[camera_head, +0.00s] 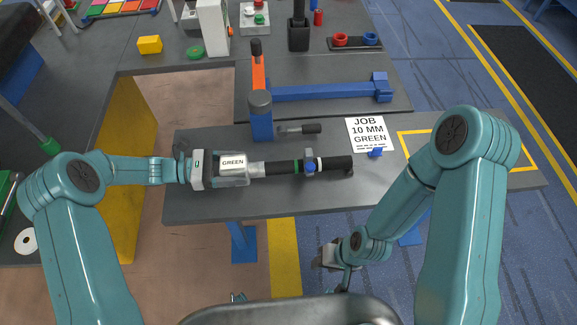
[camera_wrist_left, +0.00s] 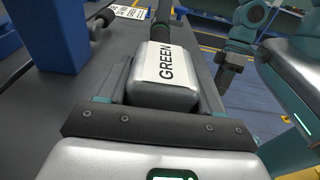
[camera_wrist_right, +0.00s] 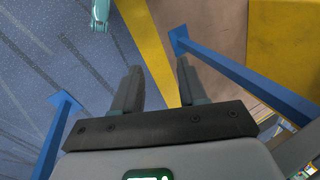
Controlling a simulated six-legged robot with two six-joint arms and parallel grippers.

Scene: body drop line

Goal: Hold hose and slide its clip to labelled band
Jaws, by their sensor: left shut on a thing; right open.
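A black hose (camera_head: 280,168) lies left to right along the bench, its left end in a silver block labelled GREEN (camera_head: 233,160). My left gripper (camera_head: 240,169) is shut on this block, which sits between both fingers in the left wrist view (camera_wrist_left: 160,90). A green band (camera_head: 297,167) shows just left of the clip; other bands are too small to tell. My right gripper (camera_head: 328,257) is open and empty, low in front of the bench; its spread fingers show in the right wrist view (camera_wrist_right: 160,90).
A card (camera_head: 369,133) reading JOB 10 MM GREEN lies behind the hose's right end. The yellow-outlined area (camera_head: 415,150) at the bench's right looks bare.

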